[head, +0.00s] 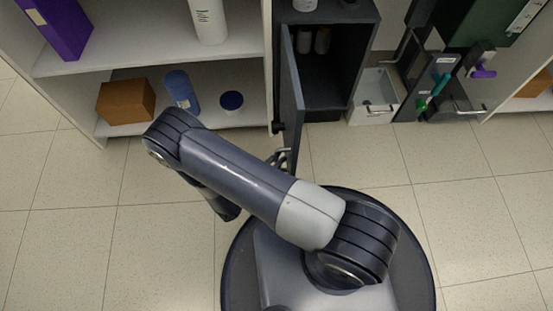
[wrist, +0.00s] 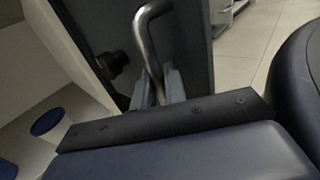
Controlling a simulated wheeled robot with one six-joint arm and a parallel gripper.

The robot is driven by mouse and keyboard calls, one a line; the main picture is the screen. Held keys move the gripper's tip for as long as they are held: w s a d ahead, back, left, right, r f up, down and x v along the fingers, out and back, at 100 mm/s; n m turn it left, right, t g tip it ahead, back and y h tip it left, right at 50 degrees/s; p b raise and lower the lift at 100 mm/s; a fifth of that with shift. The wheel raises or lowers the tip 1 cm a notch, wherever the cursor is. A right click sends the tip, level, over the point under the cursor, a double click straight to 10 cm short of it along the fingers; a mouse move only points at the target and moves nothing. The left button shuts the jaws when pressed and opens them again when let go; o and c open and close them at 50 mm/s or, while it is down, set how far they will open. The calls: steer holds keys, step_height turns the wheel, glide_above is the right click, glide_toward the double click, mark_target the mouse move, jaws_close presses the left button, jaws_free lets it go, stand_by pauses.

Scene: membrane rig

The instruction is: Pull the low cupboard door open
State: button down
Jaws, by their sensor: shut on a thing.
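The low cupboard (head: 325,75) is dark grey and stands at the top centre of the head view. Its door (head: 291,95) is swung open toward me, hinged on the left, and the dark inside shows. In the wrist view the door (wrist: 190,60) fills the upper middle, with a bent metal handle (wrist: 146,32) on its face. My gripper (wrist: 160,88) is shut on the handle's lower part. In the head view my gripper (head: 281,158) is small beside the door's near end, partly hidden by my arm.
A white shelf unit (head: 150,62) stands left of the door, holding a brown box (head: 125,100), a blue cylinder (head: 181,90) and a round blue-topped container (head: 231,101). Right of the cupboard are a white drawer (head: 376,95) and panels with coloured handles. Tiled floor (head: 450,180) is clear at right.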

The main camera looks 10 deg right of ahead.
steer(key=c, duration=1.6)
jaws_free()
steer(key=shift+w, duration=0.15)
steer(key=shift+o, duration=0.2)
steer(key=p+v, duration=0.2)
steer(key=v, duration=0.8)
steer(key=shift+s+a+p, duration=0.25)
steer(key=shift+a+p, duration=0.1)
steer(key=shift+b+x, duration=1.35)
steer(key=shift+x, duration=4.15)
steer(key=shift+s, duration=0.1)
